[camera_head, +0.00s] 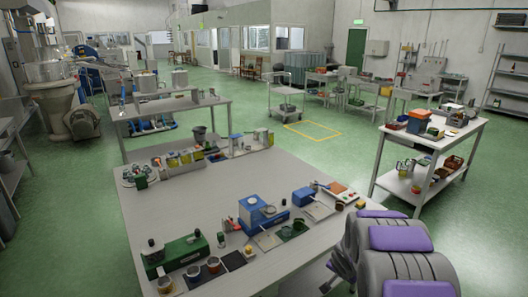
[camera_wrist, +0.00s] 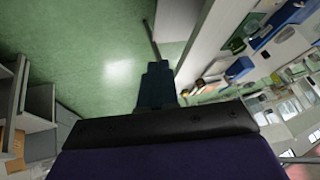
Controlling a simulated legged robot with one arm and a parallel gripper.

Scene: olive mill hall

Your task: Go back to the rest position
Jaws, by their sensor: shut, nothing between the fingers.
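My gripper (camera_wrist: 155,85) shows in the wrist view as dark fingers closed together with nothing between them. It points out over the green floor, beside the edge of the work table, which runs tilted along the right of that view. In the head view my grey and purple arm is folded at the lower right, next to the table's right front corner. It hides that corner, and I cannot make out the fingertips there.
The large work table (camera_head: 185,215) carries a green device (camera_head: 178,253), a blue device (camera_head: 260,212) and small cups. A white shelf cart (camera_head: 440,150) stands at right. A trolley (camera_head: 285,108) stands farther back. Green floor (camera_head: 325,165) is clear between table and cart.

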